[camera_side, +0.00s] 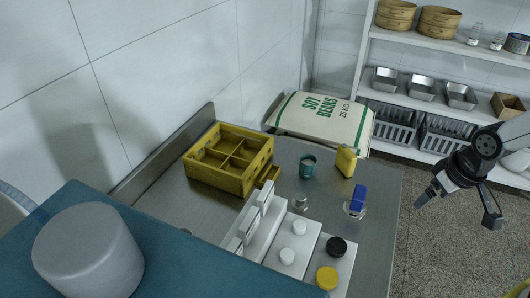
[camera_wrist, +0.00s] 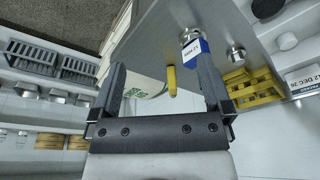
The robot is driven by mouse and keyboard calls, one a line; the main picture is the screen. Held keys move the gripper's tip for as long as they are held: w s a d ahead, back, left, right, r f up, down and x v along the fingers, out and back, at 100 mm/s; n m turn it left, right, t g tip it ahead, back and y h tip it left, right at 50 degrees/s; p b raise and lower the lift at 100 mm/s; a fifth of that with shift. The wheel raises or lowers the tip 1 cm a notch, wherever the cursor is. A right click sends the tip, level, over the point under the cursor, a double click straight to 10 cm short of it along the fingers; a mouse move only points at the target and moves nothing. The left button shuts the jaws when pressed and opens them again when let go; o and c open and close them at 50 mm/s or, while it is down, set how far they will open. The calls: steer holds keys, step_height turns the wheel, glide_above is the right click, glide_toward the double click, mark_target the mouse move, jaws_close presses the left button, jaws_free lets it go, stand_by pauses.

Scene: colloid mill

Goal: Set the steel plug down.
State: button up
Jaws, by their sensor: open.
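A small steel plug (camera_side: 300,203) stands on the steel bench (camera_side: 385,215), beside the white blocks in the side view. A small round steel piece (camera_wrist: 236,52) in the wrist view appears to be the same plug. My gripper (camera_side: 456,212) is at the right of the side view, clear of the bench and well apart from the plug. Its two fingers are spread wide. In the wrist view the gripper (camera_wrist: 160,90) has nothing between its fingers. The yellow container (camera_wrist: 171,80) seen through the gap lies farther off.
On the bench are a yellow divided crate (camera_side: 228,160), a green cup (camera_side: 308,167), a yellow container (camera_side: 345,160), a blue-topped item (camera_side: 357,197) and white blocks with knobs (camera_side: 294,250). A soy bean sack (camera_side: 325,120) lies behind. Bare bench shows at the right.

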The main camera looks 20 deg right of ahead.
steer(key=shift+w, duration=0.1)
steer(key=n+t+y, duration=0.5)
steer(key=n, duration=0.2)
glide_toward(304, 198)
steer(key=x, duration=0.3)
steer(key=shift+w+d, duration=0.15)
steer(key=shift+d, duration=0.1)
steer(key=shift+w+a+f, duration=0.1)
steer(key=shift+a+f, duration=0.05)
steer(key=shift+a, duration=0.25)
steer(key=shift+x, duration=1.3)
steer(key=shift+x, duration=2.55)
steer(key=shift+c, duration=0.2)
